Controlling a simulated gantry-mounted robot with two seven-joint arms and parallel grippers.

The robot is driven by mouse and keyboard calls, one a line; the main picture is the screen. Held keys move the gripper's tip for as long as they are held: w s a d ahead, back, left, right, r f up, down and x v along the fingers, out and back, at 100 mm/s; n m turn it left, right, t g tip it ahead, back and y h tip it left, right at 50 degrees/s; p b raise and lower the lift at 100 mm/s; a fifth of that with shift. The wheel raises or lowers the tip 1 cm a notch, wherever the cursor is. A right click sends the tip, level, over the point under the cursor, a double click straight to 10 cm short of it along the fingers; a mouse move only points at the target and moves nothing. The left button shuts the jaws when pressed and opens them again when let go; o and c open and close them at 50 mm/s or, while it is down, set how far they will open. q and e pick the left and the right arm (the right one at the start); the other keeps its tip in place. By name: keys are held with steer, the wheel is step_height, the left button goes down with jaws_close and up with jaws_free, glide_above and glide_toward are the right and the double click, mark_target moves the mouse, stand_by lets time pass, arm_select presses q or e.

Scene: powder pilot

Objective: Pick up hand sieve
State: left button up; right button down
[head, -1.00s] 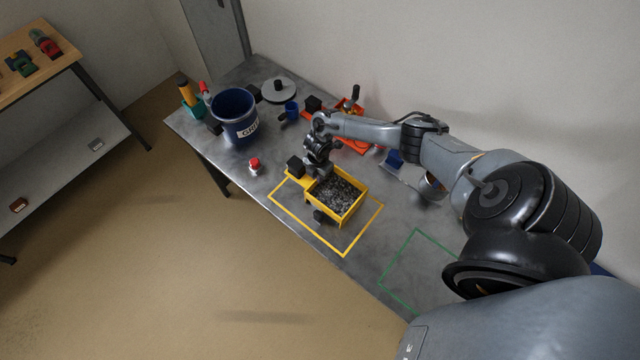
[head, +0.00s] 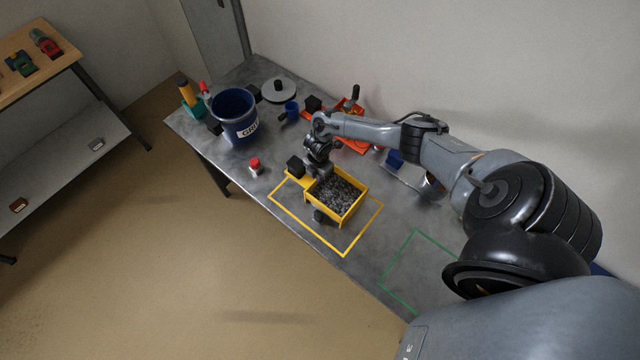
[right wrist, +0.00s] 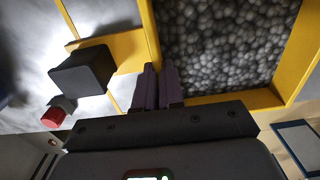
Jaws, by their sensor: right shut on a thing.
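The hand sieve (head: 356,207) looks like a yellow rectangular box filled with grey granules. It is over the yellow outlined area of the metal table, and I cannot tell whether it touches the table. It also shows in the right wrist view (right wrist: 297,62). A black block (head: 294,166) is at its left end, joined by a yellow strip. My left gripper is not in view.
A red button (head: 255,165) stands left of the sieve. Orange equipment (head: 355,143) is by the wall. A green outline (head: 397,261) on the right is empty.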

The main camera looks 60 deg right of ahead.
steer(key=shift+r, duration=0.1)
stand_by(0.3)
steer(key=shift+r, duration=0.8)
step_height(320, 180, up, 3)
steer(key=shift+f, duration=0.15)
steer(key=s+a+r+p, duration=0.1)
steer(key=s+r, duration=0.6)
steer(key=s, duration=0.4)
steer(key=shift+s+a+p, duration=0.25)
steer(key=shift+a+p, duration=0.05)
steer(key=shift+a, duration=0.1)
